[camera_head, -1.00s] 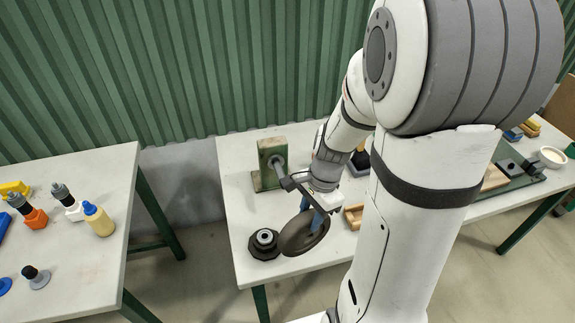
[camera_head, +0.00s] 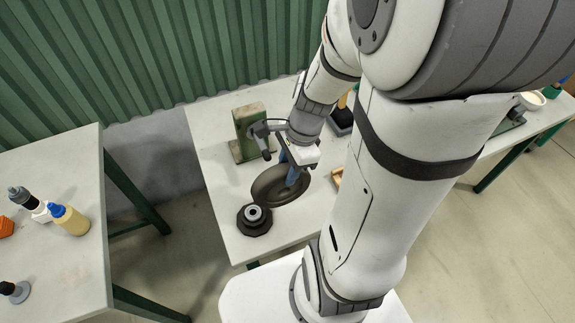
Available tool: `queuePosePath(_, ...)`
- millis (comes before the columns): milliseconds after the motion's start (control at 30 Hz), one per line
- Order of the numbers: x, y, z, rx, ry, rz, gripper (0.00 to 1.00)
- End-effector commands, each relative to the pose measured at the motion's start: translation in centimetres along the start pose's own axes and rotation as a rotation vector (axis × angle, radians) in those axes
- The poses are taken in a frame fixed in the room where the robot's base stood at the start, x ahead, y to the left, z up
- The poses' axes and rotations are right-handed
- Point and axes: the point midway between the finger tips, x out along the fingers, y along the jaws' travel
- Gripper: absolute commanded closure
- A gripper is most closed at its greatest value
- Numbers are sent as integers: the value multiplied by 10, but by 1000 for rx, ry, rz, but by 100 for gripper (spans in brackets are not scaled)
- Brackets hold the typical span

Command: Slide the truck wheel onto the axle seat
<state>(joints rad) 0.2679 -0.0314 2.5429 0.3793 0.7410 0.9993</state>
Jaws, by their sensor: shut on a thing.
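The truck wheel (camera_head: 268,186) is a dark brown-grey disc, seen at a slant above the near left part of the table. My gripper (camera_head: 291,178), with blue fingers, is shut on it at its right part; the fingers hide some of the wheel. A green block stand (camera_head: 247,118) is behind the wheel, apparently the axle seat's stand; my wrist parts cover much of its front and its axle. The wheel is in front of the stand and apart from it. I cannot tell the wheel's height above the table.
A black faceted base with a grey ring (camera_head: 254,217) stands close to the wheel's lower left. A wooden piece (camera_head: 337,178) is to the right, partly behind my arm. A separate table (camera_head: 65,255) with bottles is at left, across a gap. Free tabletop lies left of the stand.

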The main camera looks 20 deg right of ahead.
Motion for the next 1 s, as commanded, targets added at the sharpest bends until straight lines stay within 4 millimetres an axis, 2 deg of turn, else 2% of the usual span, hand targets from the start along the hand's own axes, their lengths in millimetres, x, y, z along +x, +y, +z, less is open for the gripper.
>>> queuePosePath(1000,-1,-49,0,0,1,-2,100)
